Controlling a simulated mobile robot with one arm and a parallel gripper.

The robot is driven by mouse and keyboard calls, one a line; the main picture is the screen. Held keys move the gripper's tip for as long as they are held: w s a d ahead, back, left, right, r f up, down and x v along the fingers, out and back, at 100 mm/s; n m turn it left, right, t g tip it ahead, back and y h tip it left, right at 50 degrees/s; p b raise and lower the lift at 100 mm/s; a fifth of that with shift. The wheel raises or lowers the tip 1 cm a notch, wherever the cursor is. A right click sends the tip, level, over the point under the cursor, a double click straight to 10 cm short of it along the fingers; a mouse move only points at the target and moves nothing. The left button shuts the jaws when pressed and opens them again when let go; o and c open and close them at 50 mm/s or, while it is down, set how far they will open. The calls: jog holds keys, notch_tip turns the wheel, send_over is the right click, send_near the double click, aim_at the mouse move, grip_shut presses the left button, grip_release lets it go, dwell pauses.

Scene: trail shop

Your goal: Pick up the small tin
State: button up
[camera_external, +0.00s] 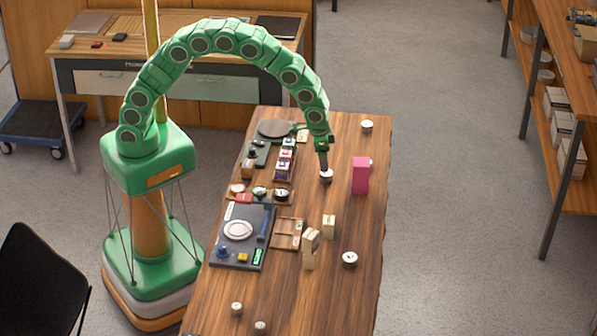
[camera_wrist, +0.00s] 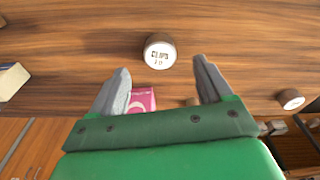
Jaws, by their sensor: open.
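A small round tin with a white lid marked "CLIPS 10" (camera_wrist: 160,52) stands upright on the wooden table. In the external view this tin (camera_external: 326,177) is just below my gripper (camera_external: 323,167), left of the pink box. In the wrist view my gripper (camera_wrist: 163,82) is open, its two grey fingers apart. The tin shows between and beyond the fingertips, with nothing held. I cannot tell how high the fingertips are above it. Similar tins stand at the table's far right (camera_external: 367,126) and nearer the front (camera_external: 350,259).
Pale blocks (camera_external: 329,227) stand nearer the front. Trays with small items (camera_external: 284,165) and a dark board (camera_external: 243,236) fill the left side. The table's right edge is mostly clear.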

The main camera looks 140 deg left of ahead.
aim_at(326, 176)
jog(key=shift+w+a+f, duration=0.1)
jog(key=shift+a+f, duration=0.05)
jog(key=shift+f, duration=0.9)
jog(key=shift+w+a+f, duration=0.15)
jog(key=shift+f, duration=0.95)
jog(key=shift+w+a+f, duration=0.1)
jog(key=shift+a+f, duration=0.05)
jog(key=shift+f, duration=0.9)
jog(key=c, duration=1.1)
